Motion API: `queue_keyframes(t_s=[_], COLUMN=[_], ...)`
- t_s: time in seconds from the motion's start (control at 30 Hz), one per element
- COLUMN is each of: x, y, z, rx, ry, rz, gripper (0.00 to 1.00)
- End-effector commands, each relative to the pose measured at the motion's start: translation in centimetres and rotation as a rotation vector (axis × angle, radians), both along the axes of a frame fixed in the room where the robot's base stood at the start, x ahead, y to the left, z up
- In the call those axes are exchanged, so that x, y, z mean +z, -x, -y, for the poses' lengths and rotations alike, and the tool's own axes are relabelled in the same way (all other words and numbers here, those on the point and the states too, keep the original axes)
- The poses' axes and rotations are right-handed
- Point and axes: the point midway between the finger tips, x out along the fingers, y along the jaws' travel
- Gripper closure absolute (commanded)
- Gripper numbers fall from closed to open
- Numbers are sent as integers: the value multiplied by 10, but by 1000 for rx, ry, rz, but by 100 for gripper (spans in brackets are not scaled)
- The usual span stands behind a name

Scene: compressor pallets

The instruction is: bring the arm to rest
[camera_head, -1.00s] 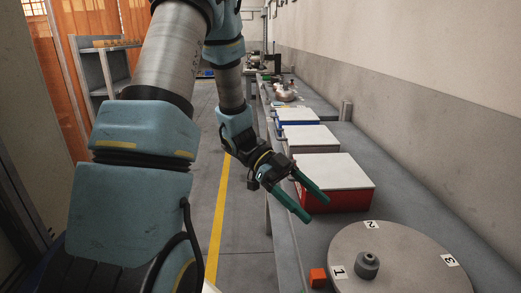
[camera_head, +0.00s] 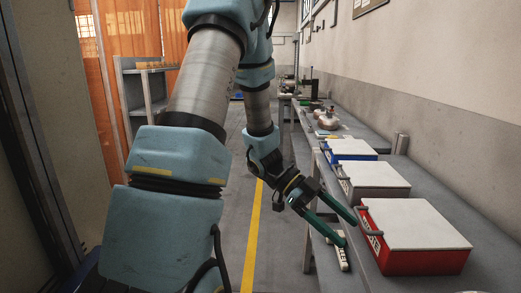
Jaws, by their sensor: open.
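My gripper (camera_head: 350,232) hangs at the middle right of the view, at the end of my bent arm. Its two green fingers are spread apart with nothing between them. The fingers point down and to the right, in front of the left edge of the grey bench (camera_head: 336,205). A red box with a white lid (camera_head: 412,240) stands on the bench to the right of the fingertips. I cannot tell whether a fingertip touches anything.
A grey box (camera_head: 373,181) and a blue box (camera_head: 349,150) stand farther along the bench. A grey shelf (camera_head: 147,93) stands at the left by orange curtains (camera_head: 124,38). The floor with the yellow line (camera_head: 251,235) is clear between them.

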Motion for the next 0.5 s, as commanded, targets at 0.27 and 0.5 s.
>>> queue_keyframes(t_s=[0.27, 0.5], x=[-1, 4], y=[-53, -131], z=[10, -14], rx=[275, 697], ry=[-44, -166], rz=[134, 270], gripper=[19, 19])
